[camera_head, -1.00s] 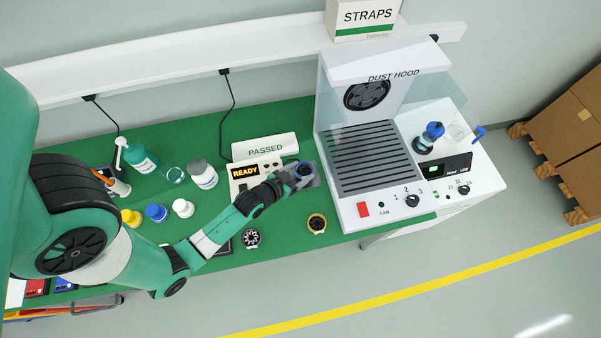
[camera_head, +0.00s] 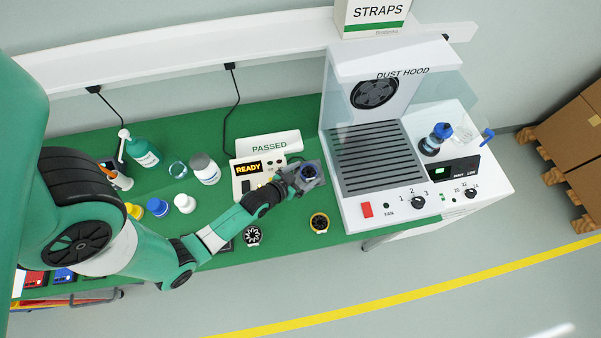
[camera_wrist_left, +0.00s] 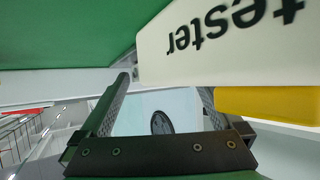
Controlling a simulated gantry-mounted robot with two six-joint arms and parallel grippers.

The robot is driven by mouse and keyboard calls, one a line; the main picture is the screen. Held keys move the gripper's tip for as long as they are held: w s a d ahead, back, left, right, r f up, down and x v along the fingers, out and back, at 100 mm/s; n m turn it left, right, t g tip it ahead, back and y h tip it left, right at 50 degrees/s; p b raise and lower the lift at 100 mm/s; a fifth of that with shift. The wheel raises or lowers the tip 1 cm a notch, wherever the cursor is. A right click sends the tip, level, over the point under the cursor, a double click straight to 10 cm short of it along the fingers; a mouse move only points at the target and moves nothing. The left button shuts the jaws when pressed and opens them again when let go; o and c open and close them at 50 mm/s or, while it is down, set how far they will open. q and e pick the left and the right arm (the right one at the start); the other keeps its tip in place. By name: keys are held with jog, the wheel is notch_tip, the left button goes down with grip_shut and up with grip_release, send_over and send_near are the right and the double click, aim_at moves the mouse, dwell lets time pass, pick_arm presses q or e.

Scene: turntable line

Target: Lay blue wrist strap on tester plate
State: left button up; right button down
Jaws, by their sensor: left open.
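The blue wrist strap (camera_head: 309,173) is a dark blue ring at the right end of the white tester, over the grey tester plate (camera_head: 319,167). The gripper partly covers it, and I cannot tell whether it lies flat. The tester (camera_head: 239,184) shows a lit READY display; its printed side (camera_wrist_left: 220,35) and a yellow part (camera_wrist_left: 270,103) fill the upper right of the left wrist view. My left gripper (camera_head: 302,179) is at the strap's near left side. In the left wrist view its fingers (camera_wrist_left: 165,88) are apart with no strap visible between them. My right gripper is not in view.
The dust hood (camera_head: 375,185) stands close to the right of the plate. The PASSED stand (camera_head: 268,146) is behind the tester. Bottles (camera_head: 205,169) and small jars (camera_head: 184,203) stand left.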

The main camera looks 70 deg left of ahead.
pick_arm(q)
jog(key=p+v, duration=0.2)
jog(key=v, duration=1)
jog(key=shift+s+p, duration=0.1)
jog(key=shift+p, duration=0.2)
